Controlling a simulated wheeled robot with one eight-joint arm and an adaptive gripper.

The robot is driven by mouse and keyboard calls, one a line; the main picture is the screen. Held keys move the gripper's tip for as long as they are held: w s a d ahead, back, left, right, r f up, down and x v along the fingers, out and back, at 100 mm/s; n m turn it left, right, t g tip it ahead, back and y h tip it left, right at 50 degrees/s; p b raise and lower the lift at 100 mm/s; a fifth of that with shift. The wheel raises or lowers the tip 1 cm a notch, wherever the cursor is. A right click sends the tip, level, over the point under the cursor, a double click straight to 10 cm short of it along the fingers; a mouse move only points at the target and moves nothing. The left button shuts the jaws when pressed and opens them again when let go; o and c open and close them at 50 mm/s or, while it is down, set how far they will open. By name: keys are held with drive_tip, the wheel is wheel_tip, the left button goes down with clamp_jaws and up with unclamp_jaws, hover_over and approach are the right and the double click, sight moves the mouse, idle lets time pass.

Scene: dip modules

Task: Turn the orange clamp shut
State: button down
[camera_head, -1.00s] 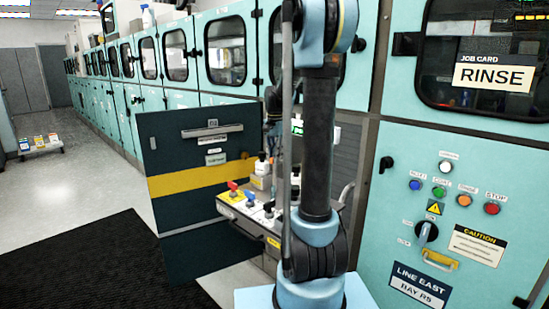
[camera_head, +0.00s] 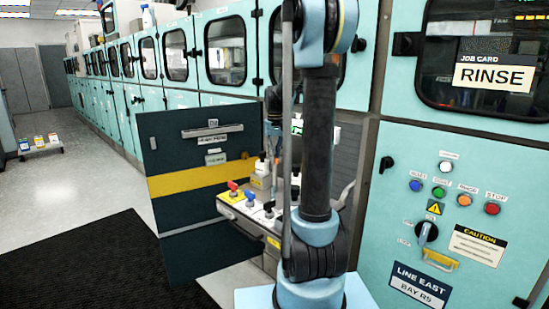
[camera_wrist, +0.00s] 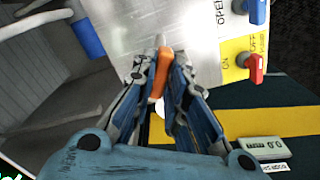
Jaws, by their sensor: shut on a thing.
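The orange clamp (camera_wrist: 161,72) shows in the wrist view as a short orange handle near the middle of a pale metal panel. My gripper (camera_wrist: 167,78) has its two fingers closed around this handle, one on each side. Its base and pivot are partly hidden by the fingers. In the head view my own arm stands in front of the pull-out drawer, and I cannot make out the clamp or the fingertips there.
An open dark door (camera_head: 200,250) with a yellow band stands left of the drawer (camera_head: 238,222). The drawer carries a red-handled valve (camera_head: 232,186) and a blue one (camera_head: 248,196). In the wrist view a red handle (camera_wrist: 256,68) and a blue handle (camera_wrist: 257,10) are at right. A control panel stands at right.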

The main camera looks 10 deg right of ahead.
drive_tip(key=n, duration=0.6)
idle(0.6)
drive_tip(key=c, duration=1.6)
unclamp_jaws()
wheel_tip(320, 180, up, 12)
drive_tip(key=shift+a+f, duration=0.1)
